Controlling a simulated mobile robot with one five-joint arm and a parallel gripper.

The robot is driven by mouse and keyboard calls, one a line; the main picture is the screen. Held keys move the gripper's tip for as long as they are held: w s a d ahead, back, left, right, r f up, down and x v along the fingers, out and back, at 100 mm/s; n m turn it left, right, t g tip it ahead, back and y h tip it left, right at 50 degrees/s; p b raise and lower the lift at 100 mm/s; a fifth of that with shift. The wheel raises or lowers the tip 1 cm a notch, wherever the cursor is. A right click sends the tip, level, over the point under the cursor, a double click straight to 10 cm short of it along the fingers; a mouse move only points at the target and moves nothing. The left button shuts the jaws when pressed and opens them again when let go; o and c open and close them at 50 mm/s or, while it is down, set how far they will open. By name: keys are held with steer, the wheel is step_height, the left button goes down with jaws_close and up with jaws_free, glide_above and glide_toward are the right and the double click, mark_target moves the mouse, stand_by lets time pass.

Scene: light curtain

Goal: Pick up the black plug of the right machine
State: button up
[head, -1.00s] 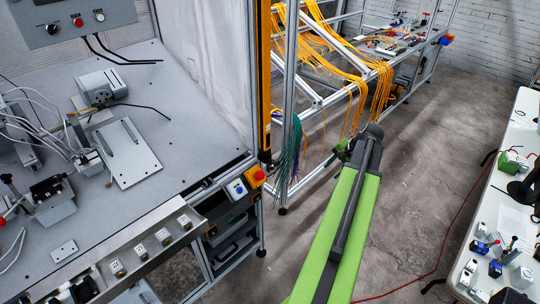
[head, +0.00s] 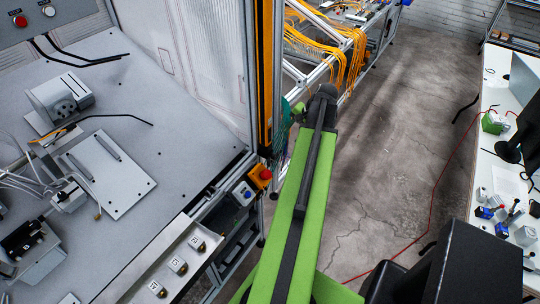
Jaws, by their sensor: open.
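Black cables (head: 75,60) come down from the grey control panel on the machine at the left, and their loose ends lie on its worktop. Another thin black cable (head: 118,117) lies by the grey motor block. I cannot make out which of these, if any, is the black plug of the right machine. My gripper (head: 298,109) shows as a small green part past the far end of my green arm, mostly hidden behind it. It is open and well to the right of the cables, beyond the worktop edge, with nothing visible in it.
The worktop (head: 175,150) has a metal plate (head: 108,170) and fixtures on it. A red emergency button (head: 265,174) sits at its corner. Orange cables (head: 345,50) hang from the rack behind. A white table (head: 490,165) stands right; open floor (head: 385,180) lies between.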

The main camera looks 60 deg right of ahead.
steer(key=b, duration=1.1)
glide_toward(277, 153)
step_height(277, 153, down, 3)
steer(key=a, duration=0.1)
steer(key=shift+w+a+r, duration=0.1)
steer(key=shift+w+r, duration=0.15)
steer(key=shift+w, duration=0.3)
steer(key=b+x, duration=0.4)
steer(key=x, duration=0.1)
steer(key=shift+s+a+b, duration=0.2)
steer(key=shift+s+b, duration=0.05)
steer(key=shift+b, duration=0.05)
steer(key=shift+w, duration=0.2)
jaws_close()
